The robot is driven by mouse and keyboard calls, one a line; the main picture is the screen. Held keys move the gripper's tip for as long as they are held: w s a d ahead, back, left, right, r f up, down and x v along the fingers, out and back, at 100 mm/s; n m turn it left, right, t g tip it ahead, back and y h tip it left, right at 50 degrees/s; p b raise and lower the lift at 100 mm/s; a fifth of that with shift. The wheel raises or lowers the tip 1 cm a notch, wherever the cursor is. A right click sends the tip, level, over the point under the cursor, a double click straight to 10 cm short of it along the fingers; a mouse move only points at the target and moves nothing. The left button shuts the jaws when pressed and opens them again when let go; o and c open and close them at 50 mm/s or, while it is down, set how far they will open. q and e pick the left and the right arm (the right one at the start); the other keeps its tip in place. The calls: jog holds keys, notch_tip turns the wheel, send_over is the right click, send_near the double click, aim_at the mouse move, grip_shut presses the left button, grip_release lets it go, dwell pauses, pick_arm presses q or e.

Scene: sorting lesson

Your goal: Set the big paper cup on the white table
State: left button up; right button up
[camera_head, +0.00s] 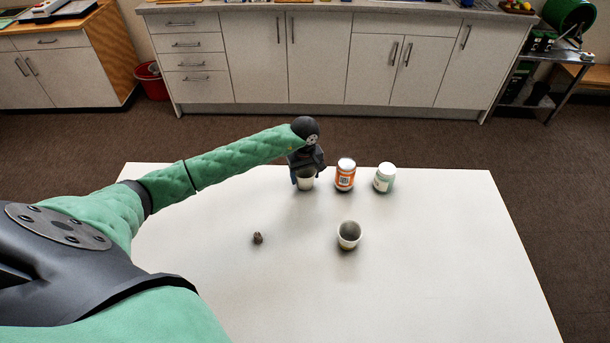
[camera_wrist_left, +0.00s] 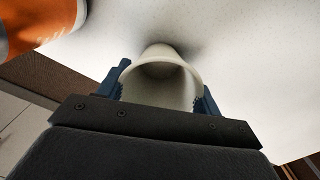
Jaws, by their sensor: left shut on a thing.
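My left gripper (camera_head: 306,176) is at the far edge of the white table (camera_head: 430,270), shut on a white paper cup (camera_head: 306,184). In the left wrist view this cup (camera_wrist_left: 160,90) sits between the two blue fingers, with its rim toward the camera. Its base is over the table top; I cannot tell whether it touches. The gripper hides its upper part in the head view. A second pale cup (camera_head: 348,240) stands upright and open nearer the table's middle. I cannot tell for sure which cup is bigger. My right gripper is not in view.
An orange-labelled jar (camera_head: 345,176) with a white lid stands just right of the held cup. A white and green jar (camera_head: 384,178) stands further right. A small brown lump (camera_head: 257,238) lies left of the second cup. The table's front and right are clear.

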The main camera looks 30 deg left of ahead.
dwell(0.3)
pick_arm(q)
jog(key=o, duration=1)
jog(key=shift+c, duration=0.2)
